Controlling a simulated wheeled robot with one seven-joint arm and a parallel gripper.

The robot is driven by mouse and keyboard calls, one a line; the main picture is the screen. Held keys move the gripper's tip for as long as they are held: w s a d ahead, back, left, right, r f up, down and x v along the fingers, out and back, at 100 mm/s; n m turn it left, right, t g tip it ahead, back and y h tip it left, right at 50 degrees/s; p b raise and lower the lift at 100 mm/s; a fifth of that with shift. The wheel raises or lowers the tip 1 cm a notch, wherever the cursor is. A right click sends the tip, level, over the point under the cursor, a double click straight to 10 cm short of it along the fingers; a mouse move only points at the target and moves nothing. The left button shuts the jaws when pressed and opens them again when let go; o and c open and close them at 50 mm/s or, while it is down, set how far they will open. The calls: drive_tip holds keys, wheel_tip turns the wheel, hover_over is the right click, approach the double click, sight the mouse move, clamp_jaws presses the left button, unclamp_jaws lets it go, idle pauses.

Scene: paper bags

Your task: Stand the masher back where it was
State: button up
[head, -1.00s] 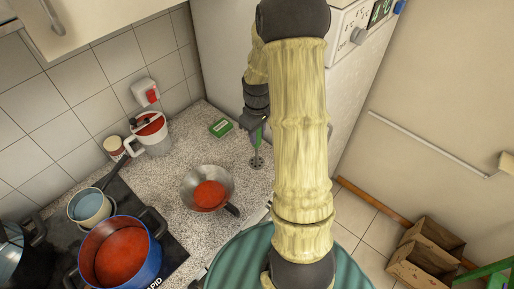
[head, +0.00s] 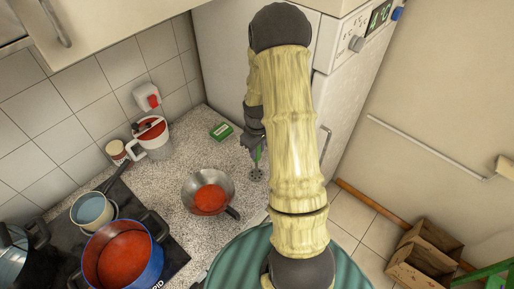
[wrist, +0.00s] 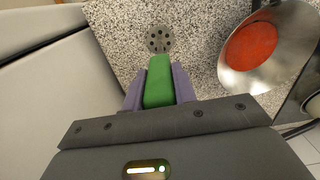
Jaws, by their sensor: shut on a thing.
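The masher (head: 257,174) has a green handle and a round, grey, perforated head. In the wrist view its green handle (wrist: 158,84) sits between the two purple-grey fingers of my gripper (wrist: 158,88), which is shut on it. The masher hangs head down and roughly upright, with its head over the speckled counter (head: 226,158). I cannot tell whether the head touches the counter. In the head view my gripper (head: 256,146) is partly hidden by my arm.
A metal pan (head: 228,186) with red contents stands left of the masher. A white jug (head: 156,146) and a blue pot (head: 154,262) with red contents are farther left. The white fridge (head: 225,75) stands close behind.

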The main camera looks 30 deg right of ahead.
drive_tip(key=o, duration=0.6)
drive_tip(key=shift+f, duration=0.15)
drive_tip(key=o, duration=0.4)
wheel_tip(320, 180, up, 12)
drive_tip(key=b, duration=0.4)
drive_tip(key=shift+s, duration=0.15)
drive_tip(key=shift+r, duration=0.2)
drive_tip(key=shift+a, duration=0.1)
